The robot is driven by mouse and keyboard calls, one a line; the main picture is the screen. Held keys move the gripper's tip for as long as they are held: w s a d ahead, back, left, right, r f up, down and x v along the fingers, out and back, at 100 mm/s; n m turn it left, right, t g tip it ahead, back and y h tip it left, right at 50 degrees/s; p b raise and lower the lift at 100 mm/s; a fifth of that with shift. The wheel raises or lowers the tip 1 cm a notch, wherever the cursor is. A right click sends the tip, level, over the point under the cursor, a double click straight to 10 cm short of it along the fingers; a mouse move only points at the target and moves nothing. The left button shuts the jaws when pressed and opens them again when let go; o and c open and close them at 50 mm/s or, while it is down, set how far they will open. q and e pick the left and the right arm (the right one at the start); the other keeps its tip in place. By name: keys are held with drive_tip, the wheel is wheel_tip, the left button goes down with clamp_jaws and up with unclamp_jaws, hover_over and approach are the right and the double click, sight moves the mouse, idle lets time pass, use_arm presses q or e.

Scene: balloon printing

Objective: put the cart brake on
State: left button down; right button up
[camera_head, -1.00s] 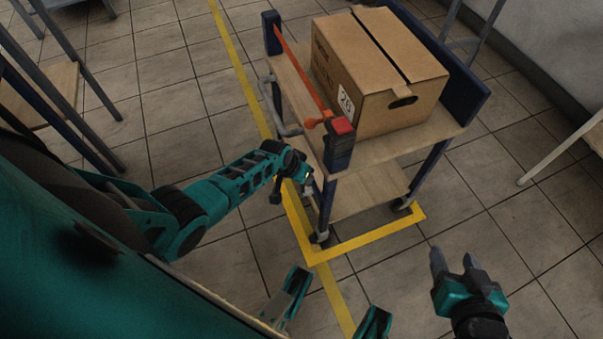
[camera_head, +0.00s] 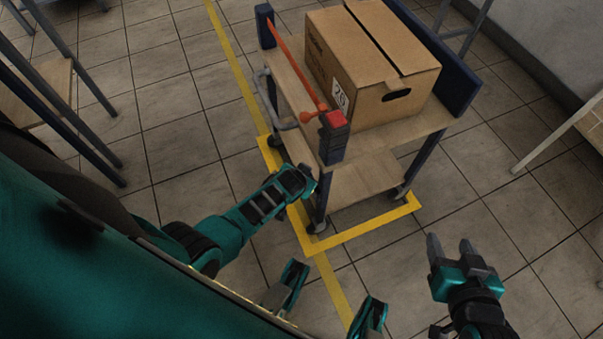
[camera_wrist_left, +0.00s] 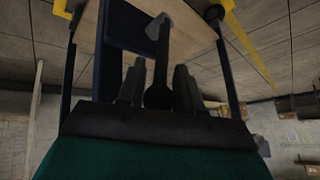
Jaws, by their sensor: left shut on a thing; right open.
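The cart has a wooden top (camera_head: 420,126), blue posts and a lower shelf (camera_head: 365,183). My left gripper (camera_wrist_left: 157,75) is low beside the cart's near post; in the head view its fingers are largely hidden by its own wrist. In the left wrist view, it is shut on a dark lever-like piece (camera_wrist_left: 161,55) with a grey end, standing between the fingers. I cannot tell for certain that this piece is the brake. My right gripper (camera_head: 450,243) is open and empty over the floor, right of the cart.
A cardboard box (camera_head: 372,60) stands on the cart top. An orange bar (camera_head: 295,72) runs along its left side to a red-topped block (camera_head: 335,119). Yellow floor tape (camera_head: 370,233) surrounds the cart's near corner. Racks stand at left and right.

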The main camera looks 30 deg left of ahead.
use_arm(q)
drive_tip(key=shift+s+d, duration=0.1)
drive_tip(key=shift+s, duration=0.05)
drive_tip(key=c, duration=1.1)
unclamp_jaws()
drive_tip(key=shift+o, duration=1.3)
use_arm(e)
drive_tip(key=shift+s, duration=0.1)
